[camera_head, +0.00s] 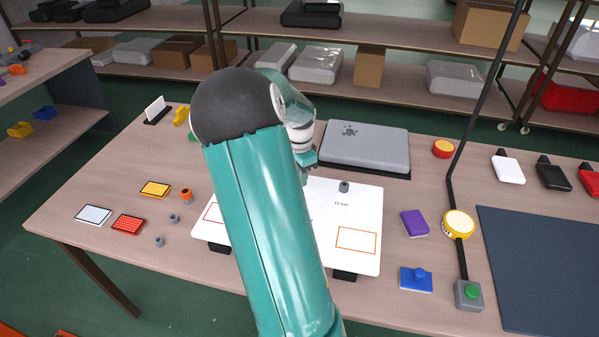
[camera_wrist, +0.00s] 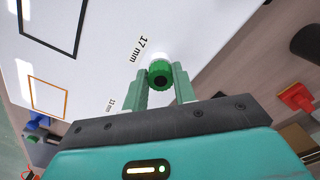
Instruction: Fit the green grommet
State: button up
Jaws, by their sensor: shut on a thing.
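My gripper (camera_wrist: 159,79) is shut on the green grommet (camera_wrist: 160,70), which sits between the fingertips with its dark hole facing the wrist camera. A white round piece shows just beyond it; whether the two touch I cannot tell. They are over the white board (camera_wrist: 110,35), near its edge and the printed "17 mm". In the head view my gripper (camera_head: 307,160) is at the board's far side, in front of the grey case. My arm hides the grommet and the middle of the board (camera_head: 365,215) there.
The grey case (camera_head: 365,147) lies close behind. An orange ring (camera_head: 186,195) and loose grey rings are at left. A purple block (camera_head: 414,222), blue piece (camera_head: 416,279) and lamp pole (camera_head: 455,200) are at right.

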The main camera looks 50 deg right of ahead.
jog(key=shift+f, duration=0.2)
jog(key=o, duration=1.1)
jog(key=shift+c, duration=0.2)
jog(key=shift+r, duration=0.15)
notch_tip(320, 180, up, 14)
jog(key=shift+f, duration=0.2)
jog(key=shift+a, duration=0.1)
